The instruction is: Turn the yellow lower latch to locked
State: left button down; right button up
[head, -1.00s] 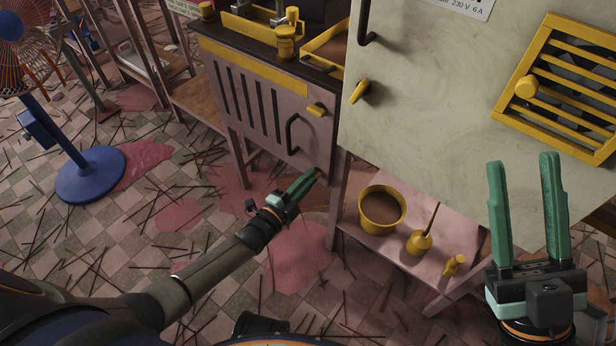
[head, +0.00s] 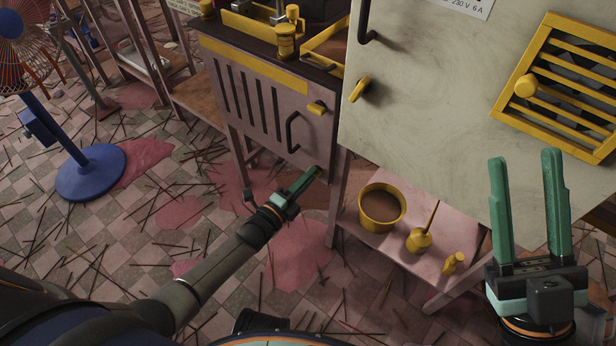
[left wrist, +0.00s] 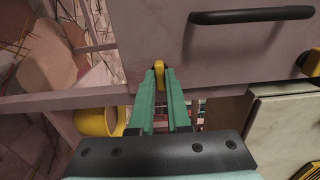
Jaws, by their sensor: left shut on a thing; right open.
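The yellow lower latch (left wrist: 158,72) shows in the left wrist view as a small yellow piece at the lower edge of the pinkish cabinet door (head: 262,124). My left gripper (head: 316,170) is at that door's lower right corner, below the black handle (head: 292,132). Its green fingers (left wrist: 160,78) are shut on the latch, which sits between their tips. In the head view the fingers hide the latch, so its exact angle is hard to tell. My right gripper (head: 527,160) is open and empty, in front of the large pale cabinet (head: 430,110).
A yellow upper latch (head: 317,108) is on the same door. A yellow knob (head: 359,90) is on the pale cabinet. A low shelf (head: 370,237) holds a yellow bowl (head: 382,208) and small yellow items. A blue fan (head: 90,172) stands left on the stick-strewn floor.

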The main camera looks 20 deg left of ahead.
pick_arm(q)
jog(key=c, duration=0.9)
grip_release()
jog(key=shift+s, duration=0.1)
jog(key=p+v, duration=0.4)
jog(key=v, duration=0.8)
jog(key=shift+s+a, duration=0.15)
